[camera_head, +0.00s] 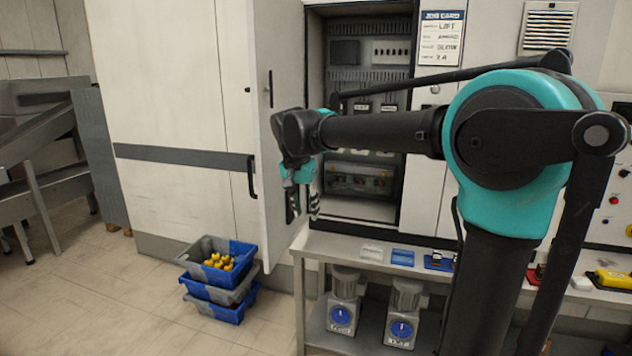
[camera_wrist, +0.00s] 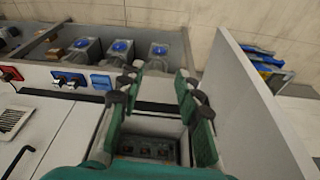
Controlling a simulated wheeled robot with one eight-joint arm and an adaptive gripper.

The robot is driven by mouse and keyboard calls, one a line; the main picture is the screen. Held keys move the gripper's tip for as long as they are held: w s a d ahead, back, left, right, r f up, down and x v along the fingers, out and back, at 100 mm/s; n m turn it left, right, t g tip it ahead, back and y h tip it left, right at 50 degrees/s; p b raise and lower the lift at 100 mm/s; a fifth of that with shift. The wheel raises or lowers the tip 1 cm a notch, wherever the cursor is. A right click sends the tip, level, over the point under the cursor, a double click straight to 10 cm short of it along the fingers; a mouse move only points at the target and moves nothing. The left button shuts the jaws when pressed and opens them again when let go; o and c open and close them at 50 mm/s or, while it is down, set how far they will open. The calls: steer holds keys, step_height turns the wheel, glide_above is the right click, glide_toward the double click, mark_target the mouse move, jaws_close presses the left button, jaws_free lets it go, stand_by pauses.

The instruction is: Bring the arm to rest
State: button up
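My gripper (camera_head: 303,212) hangs at the end of my arm, pointing down, in front of the open cabinet (camera_head: 416,185) and close to the edge of its door (camera_head: 285,190). In the wrist view my gripper (camera_wrist: 155,82) has its two fingers apart with nothing between them. The cabinet door (camera_wrist: 245,110) stands to the right there, and the cabinet's dark inside (camera_wrist: 150,147) shows between and below the fingers. Whether the gripper touches the door cannot be told.
A bench (camera_head: 345,244) runs below the cabinet, with blue-dialled units (camera_head: 343,312) on its lower shelf and small parts on top. Stacked blue and grey crates (camera_head: 240,258) stand on the floor at left, the top one holding yellow items. A job card (camera_head: 441,38) hangs upper right.

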steer(key=s+d+f+n, duration=0.1)
steer(key=s+d+f, duration=0.2)
steer(key=d+f, duration=0.35)
steer(key=s+d+f+n, duration=0.1)
steer(key=s+d+f, duration=0.3)
steer(key=d+f, duration=0.25)
steer(key=s+d+f+n+t, duration=0.1)
steer(key=s+d+f, duration=0.3)
steer(key=s+f, duration=0.2)
steer(key=s+d+f+n+y, duration=0.1)
steer(key=s+d+f+n, duration=0.1)
steer(key=s+d+f, duration=0.3)
steer(key=shift+s+f+t, duration=0.4)
steer(key=shift+s+f, duration=0.2)
steer(key=shift+s, duration=0.6)
